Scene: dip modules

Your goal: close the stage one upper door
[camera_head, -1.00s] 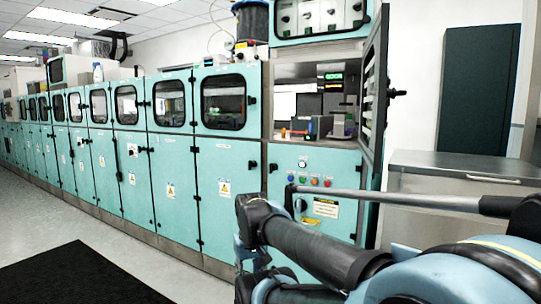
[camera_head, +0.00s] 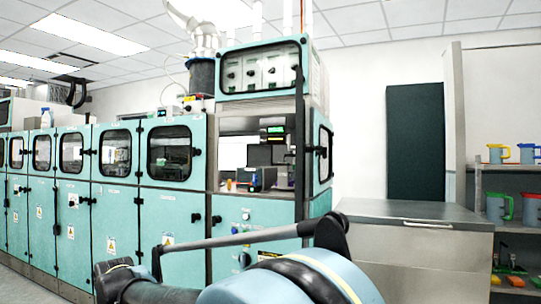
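The stage one upper door (camera_head: 300,135) stands open at the right end of the teal machine row. It is seen nearly edge-on, at the right side of the upper opening, with a black handle (camera_head: 316,150) sticking out to the right. The upper opening (camera_head: 258,125) is uncovered and shows a green-lit display and small equipment inside. My arm crosses the bottom of the view in front of the machine. I cannot make out my gripper or its fingers. My arm hides part of the lower panel.
A steel cabinet (camera_head: 415,215) stands right of the machine, with a dark panel (camera_head: 415,140) on the wall behind. Shelves (camera_head: 508,168) with coloured jugs are at the far right. The lower front panel (camera_head: 235,215) has buttons and knobs. Closed teal doors line the left.

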